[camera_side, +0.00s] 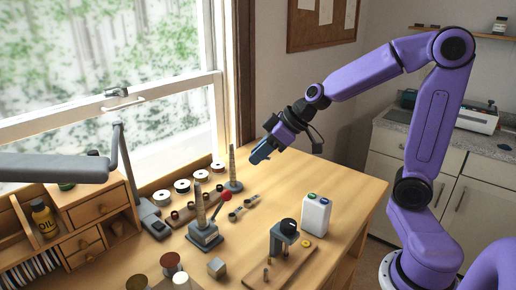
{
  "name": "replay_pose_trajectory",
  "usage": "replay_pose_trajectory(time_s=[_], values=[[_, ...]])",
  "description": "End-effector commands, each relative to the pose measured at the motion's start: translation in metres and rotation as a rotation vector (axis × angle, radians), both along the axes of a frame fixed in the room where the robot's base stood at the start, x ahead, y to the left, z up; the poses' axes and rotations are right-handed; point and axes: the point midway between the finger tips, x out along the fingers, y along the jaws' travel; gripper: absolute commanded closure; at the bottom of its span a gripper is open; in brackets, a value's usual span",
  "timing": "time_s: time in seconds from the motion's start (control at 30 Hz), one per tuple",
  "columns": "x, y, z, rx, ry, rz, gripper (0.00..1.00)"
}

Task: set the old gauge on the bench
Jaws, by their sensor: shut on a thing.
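My gripper (270,148) is above the back part of the wooden bench (345,185), tilted down to the left. It is shut on a small dark blue thing (261,155), held clear of the bench top. This appears to be the old gauge; it is too small here to make out a dial or markings, and the jaws hide part of it. The bench top under and to the right of it is bare.
A stand with a red knob (205,235), a grey tapered rod (232,170) and several spools (200,176) stand left of my gripper.

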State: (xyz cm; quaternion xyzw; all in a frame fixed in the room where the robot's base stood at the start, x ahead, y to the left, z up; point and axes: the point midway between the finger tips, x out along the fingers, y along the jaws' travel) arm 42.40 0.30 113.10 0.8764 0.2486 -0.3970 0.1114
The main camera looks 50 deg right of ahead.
Motion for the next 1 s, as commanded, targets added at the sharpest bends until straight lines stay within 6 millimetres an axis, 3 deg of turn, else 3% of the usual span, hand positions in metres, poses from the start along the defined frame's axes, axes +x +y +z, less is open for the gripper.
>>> replay_pose_trajectory(time_s=[0.27,0.4,0.7,0.97,1.0], values=[[-0.015,0.008,-0.009,0.003,0.003,0.248,0.96],[-0.027,0.020,-0.009,0.004,0.001,0.487,0.96],[-0.047,0.044,0.003,-0.001,-0.003,0.935,0.96],[-0.056,0.058,0.019,-0.002,-0.003,1.180,0.96],[-0.057,0.057,0.013,0.001,0.002,1.192,0.96]])
